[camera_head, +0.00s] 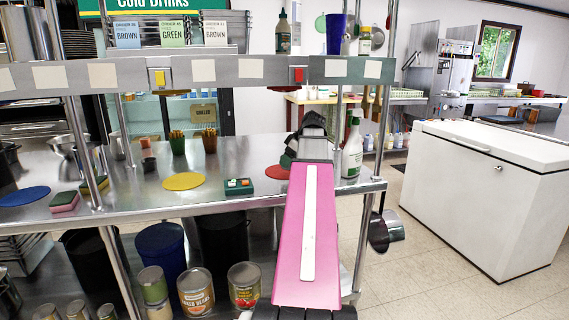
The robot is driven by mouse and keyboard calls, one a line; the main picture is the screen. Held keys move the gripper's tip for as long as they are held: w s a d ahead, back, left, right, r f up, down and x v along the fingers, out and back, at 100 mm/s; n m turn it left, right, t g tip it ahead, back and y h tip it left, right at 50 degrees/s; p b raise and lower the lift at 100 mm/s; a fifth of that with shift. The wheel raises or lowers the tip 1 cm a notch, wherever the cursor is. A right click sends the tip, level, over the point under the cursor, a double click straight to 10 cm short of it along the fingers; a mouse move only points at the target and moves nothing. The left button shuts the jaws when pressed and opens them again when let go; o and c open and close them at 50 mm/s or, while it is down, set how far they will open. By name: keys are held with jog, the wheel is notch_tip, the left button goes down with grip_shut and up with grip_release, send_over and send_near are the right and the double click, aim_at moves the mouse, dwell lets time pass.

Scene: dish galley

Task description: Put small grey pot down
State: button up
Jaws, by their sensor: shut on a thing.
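My pink arm with a white stripe reaches away over the right end of the steel counter (225,196). My gripper (312,125) is at its far end, above the counter near the red round mat (277,172). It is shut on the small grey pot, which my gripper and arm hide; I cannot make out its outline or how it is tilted. The fingertips are also largely hidden.
A white spray bottle (352,150) stands close right of my gripper. A shelf rail (210,72) crosses above. Cans (195,292) stand below. Bare counter shows between the mats.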

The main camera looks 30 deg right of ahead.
jog(key=w, duration=0.2)
jog(key=w+d, duration=0.1)
jog(key=w, duration=0.2)
jog(key=shift+w+d, duration=0.35)
jog(key=shift+w, duration=0.05)
jog(key=shift+w+f, duration=0.15)
jog(key=shift+f, duration=1.6)
jog(key=shift+f, duration=0.1)
jog(key=o, duration=1)
jog(key=shift+c, duration=0.2)
jog(key=v, duration=1.2)
